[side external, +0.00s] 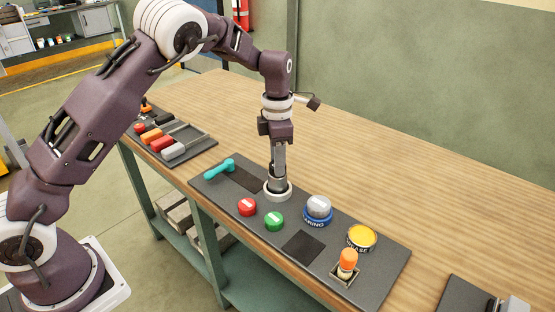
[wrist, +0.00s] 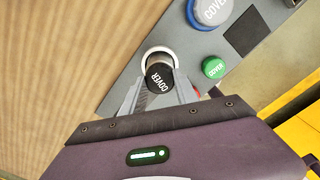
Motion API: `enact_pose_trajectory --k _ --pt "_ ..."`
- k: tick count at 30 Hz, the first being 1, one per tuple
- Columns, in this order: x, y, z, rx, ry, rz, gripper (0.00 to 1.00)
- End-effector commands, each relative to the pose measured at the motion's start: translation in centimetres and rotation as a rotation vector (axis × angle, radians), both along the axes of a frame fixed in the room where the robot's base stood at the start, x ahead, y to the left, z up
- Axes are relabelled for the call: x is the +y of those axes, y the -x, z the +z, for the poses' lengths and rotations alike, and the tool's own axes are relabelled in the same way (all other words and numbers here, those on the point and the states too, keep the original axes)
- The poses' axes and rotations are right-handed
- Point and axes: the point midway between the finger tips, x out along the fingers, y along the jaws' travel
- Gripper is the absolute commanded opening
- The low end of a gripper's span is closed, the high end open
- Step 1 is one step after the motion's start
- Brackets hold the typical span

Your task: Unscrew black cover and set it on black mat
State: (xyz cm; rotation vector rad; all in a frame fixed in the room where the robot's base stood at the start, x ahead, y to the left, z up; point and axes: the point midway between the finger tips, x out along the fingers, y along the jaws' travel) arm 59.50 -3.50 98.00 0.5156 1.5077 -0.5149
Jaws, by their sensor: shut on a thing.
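The black cover (wrist: 160,79), marked COVER, sits at the white ring-shaped base (side external: 278,195) on the dark grey board. My gripper (side external: 278,181) points straight down with its fingers shut on the cover's sides. In the wrist view, the gripper (wrist: 160,90) has one finger on each side of the cover, and the white base (wrist: 157,49) shows behind it. I cannot tell whether the cover is still threaded or slightly raised.
A teal wrench (side external: 219,168), red cover (side external: 246,206), green cover (side external: 274,221), silver cover on a blue base (side external: 318,208), yellow-topped grease tin (side external: 361,237) and orange-topped piece (side external: 347,261) surround the work. A tool tray (side external: 180,140) lies behind left.

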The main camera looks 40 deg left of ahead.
Motion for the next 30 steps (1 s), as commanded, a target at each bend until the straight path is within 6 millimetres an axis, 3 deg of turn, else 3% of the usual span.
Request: enact_pose_trajectory --k 3,10,20,25,30 --pt "-0.04 -0.02 -0.13 0.000 -0.002 0.060 0.00" --pt "-0.03 0.01 -0.19 0.000 -0.002 0.595 0.00" --pt "-0.02 0.02 -0.25 0.001 -0.003 0.688 0.00" --pt "-0.06 0.12 -0.41 0.000 -0.010 1.098 0.00" --pt "0.19 0.24 -0.55 0.006 -0.016 1.251 0.00"
